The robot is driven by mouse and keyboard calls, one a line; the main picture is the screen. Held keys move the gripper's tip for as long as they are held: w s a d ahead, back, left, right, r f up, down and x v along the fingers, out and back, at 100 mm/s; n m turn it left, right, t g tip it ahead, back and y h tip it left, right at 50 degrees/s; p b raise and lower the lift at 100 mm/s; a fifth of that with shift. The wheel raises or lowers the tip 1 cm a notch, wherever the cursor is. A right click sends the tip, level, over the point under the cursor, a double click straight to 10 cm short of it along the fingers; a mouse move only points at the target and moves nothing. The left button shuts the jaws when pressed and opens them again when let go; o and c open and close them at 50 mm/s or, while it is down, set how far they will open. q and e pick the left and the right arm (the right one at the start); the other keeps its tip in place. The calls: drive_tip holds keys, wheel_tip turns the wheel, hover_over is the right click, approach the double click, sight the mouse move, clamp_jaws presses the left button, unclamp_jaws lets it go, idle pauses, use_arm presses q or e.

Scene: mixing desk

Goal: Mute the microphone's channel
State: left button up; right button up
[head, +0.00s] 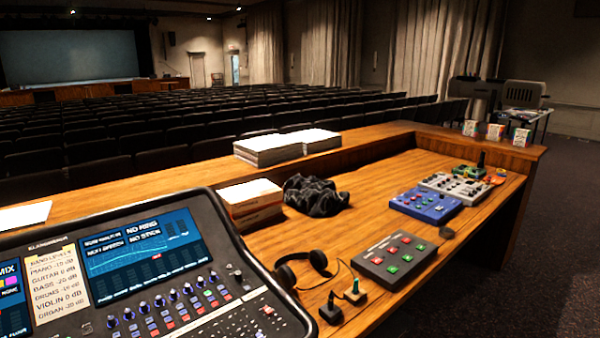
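The mixing console (200,290) fills the lower left, cut off by the bottom and left edges. Its screen (140,240) shows a blue curve and labels including "NO RING" and "NO STICK". Below it are rows of blue knobs (173,295), small coloured buttons and faders (255,322). Channel labels and button states are too small to read. A paper note (57,287) on the console lists instrument levels such as piano, guitar, bass, drums, violin and organ. I cannot tell which channel is the microphone's. Neither of my grippers is in view.
A grey button box (394,260), blue box (426,205) and white panel (455,187) stand farther right.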

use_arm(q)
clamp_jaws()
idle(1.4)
